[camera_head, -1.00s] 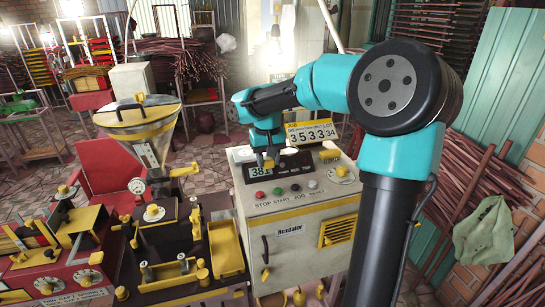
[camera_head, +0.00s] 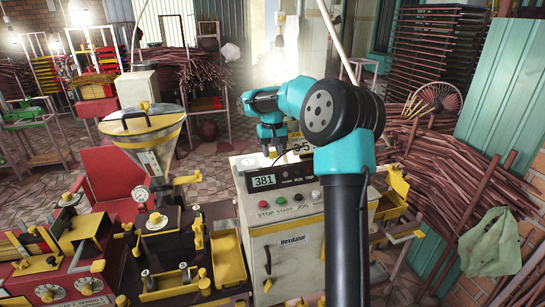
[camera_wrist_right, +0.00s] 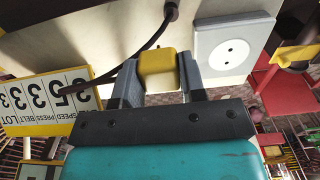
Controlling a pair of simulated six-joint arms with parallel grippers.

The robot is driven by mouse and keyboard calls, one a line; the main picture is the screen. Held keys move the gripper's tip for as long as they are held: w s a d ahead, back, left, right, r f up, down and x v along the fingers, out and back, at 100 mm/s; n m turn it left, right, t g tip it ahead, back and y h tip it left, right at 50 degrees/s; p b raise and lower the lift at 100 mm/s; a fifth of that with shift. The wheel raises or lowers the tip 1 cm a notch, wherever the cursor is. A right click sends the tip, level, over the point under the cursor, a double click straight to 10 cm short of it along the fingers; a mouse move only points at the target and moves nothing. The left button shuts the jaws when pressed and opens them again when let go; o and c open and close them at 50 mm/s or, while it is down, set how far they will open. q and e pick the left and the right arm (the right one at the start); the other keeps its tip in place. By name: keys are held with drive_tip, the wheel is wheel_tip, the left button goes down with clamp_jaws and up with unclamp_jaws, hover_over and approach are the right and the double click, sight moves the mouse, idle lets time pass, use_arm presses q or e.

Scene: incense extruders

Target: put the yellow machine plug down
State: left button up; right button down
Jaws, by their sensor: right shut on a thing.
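The yellow machine plug (camera_wrist_right: 158,70) is a small block between the two grey fingers of my right gripper (camera_wrist_right: 159,88) in the right wrist view. The gripper is shut on it. A white plate with two round holes, a socket (camera_wrist_right: 235,52), lies just to the right of the plug, apart from it. A dark cable (camera_wrist_right: 140,58) runs from a grommet past the left finger. In the head view my right gripper (camera_head: 272,143) is over the back of the grey control box (camera_head: 294,240). The plug cannot be made out clearly there. My left gripper is not in view.
A yellow-framed number sign (camera_wrist_right: 50,103) is left of the gripper in the wrist view. A metal hopper (camera_head: 145,130) and a yellow tray (camera_head: 228,257) stand left of the box. Yellow ledges (camera_head: 395,205) stick out at its right.

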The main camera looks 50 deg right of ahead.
sight(272, 158)
drive_tip(key=shift+w+d, duration=0.65)
drive_tip(key=shift+d, duration=0.1)
drive_tip(key=shift+f, duration=0.1)
drive_tip(key=shift+w+d, duration=0.25)
drive_tip(key=shift+f, duration=1.75)
drive_tip(key=shift+f, duration=0.6)
drive_tip(key=c, duration=0.7)
unclamp_jaws()
wheel_tip(272, 158, up, 13)
